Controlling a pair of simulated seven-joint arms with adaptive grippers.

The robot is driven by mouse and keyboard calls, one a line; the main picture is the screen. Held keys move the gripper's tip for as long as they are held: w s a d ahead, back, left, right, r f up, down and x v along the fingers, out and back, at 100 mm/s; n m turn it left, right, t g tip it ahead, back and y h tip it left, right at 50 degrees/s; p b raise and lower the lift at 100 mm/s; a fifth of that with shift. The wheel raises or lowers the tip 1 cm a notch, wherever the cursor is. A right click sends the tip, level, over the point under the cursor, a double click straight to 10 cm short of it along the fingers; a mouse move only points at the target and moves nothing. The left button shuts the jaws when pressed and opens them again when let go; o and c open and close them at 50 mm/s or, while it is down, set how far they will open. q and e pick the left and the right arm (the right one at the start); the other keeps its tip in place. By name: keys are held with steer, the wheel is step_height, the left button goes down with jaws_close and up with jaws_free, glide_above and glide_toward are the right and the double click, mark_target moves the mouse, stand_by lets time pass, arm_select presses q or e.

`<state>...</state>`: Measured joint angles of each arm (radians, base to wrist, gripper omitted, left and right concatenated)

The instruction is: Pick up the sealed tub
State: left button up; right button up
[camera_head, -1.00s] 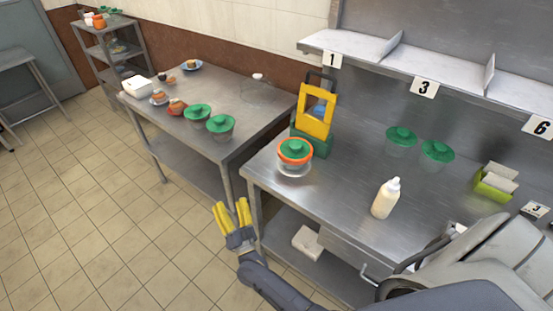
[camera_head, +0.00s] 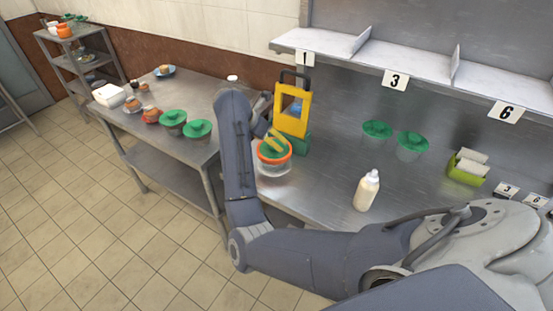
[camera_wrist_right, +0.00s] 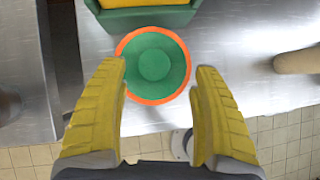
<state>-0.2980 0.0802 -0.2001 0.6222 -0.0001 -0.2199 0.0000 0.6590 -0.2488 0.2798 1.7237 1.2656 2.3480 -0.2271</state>
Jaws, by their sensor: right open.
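A tub with a green lid and an orange rim (camera_head: 268,158) stands at the left end of the right-hand steel counter, its lower part clear. In the right wrist view its round lid (camera_wrist_right: 155,65) is straight ahead. My right gripper (camera_wrist_right: 160,82) is open, with yellow fingers on either side of the tub's near part; contact is not clear. In the head view the right gripper (camera_head: 276,141) is over the tub and partly hides the lid. My left gripper is not in view.
A yellow and green caddy (camera_head: 292,115) stands just behind the tub. A cream squeeze bottle (camera_head: 367,190) is to the right. Green-lidded tubs (camera_head: 376,130) stand farther back. The left table (camera_head: 205,95) holds similar green-lidded tubs (camera_head: 197,130). A numbered shelf (camera_head: 420,75) overhangs the counter.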

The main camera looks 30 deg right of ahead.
mark_target(274, 157)
steer(key=shift+w+a+f, duration=0.1)
steer(key=shift+w+a, duration=0.1)
steer(key=shift+d+f, duration=0.1)
steer(key=shift+f, duration=0.15)
steer(key=shift+x, duration=2.1)
steer(key=shift+w, duration=0.1)
steer(key=shift+c, duration=0.4)
jaws_close()
